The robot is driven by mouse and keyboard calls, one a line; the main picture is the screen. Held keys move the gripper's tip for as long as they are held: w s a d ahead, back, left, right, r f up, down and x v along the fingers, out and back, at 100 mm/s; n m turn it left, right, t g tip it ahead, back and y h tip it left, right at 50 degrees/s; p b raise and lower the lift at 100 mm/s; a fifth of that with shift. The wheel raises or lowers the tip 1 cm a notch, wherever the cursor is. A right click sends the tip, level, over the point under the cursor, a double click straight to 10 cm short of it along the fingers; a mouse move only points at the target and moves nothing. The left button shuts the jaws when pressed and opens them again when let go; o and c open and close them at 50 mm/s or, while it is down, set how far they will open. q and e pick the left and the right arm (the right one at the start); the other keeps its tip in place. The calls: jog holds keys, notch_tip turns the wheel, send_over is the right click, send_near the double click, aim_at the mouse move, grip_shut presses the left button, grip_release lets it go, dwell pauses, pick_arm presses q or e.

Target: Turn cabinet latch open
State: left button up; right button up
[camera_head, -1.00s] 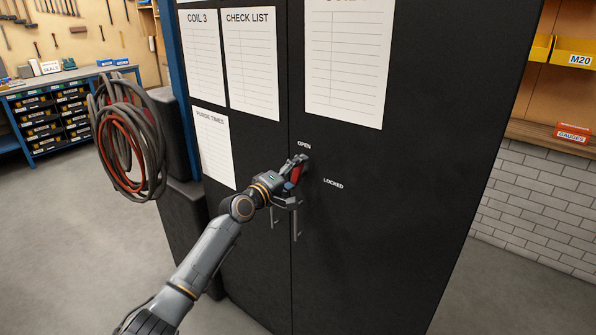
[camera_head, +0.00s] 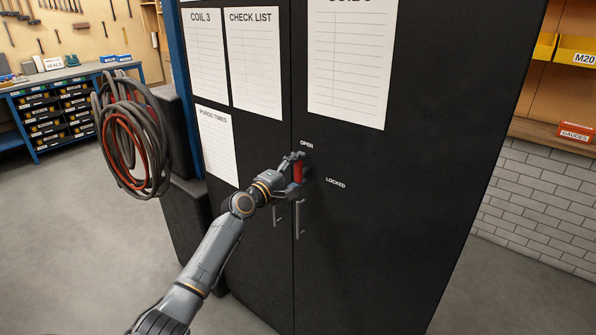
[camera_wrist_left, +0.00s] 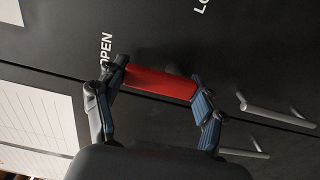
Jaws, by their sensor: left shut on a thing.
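The black cabinet (camera_head: 400,215) stands in front of me with its double doors closed. The red latch (camera_head: 298,172) is on the right door beside the door seam, under the white word OPEN. It looks near upright in the head view, its top end toward OPEN; the word LOCKED is to its right. My left gripper (camera_head: 293,172) is shut on the latch. In the left wrist view the red latch (camera_wrist_left: 160,82) lies between the two fingers (camera_wrist_left: 155,100), which touch its two ends. The latch's pivot is mostly hidden. My right gripper is not in view.
Two grey door handles, the left (camera_head: 276,214) and the right (camera_head: 298,219), hang just below the latch. Paper sheets (camera_head: 254,62) cover the upper doors. Coiled hoses (camera_head: 133,140) hang at the left. Grey floor is open at the left front.

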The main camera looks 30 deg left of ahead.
pick_arm(q)
jog(key=o, duration=1.7)
jog(key=s+a, duration=0.1)
jog(key=s, duration=1.1)
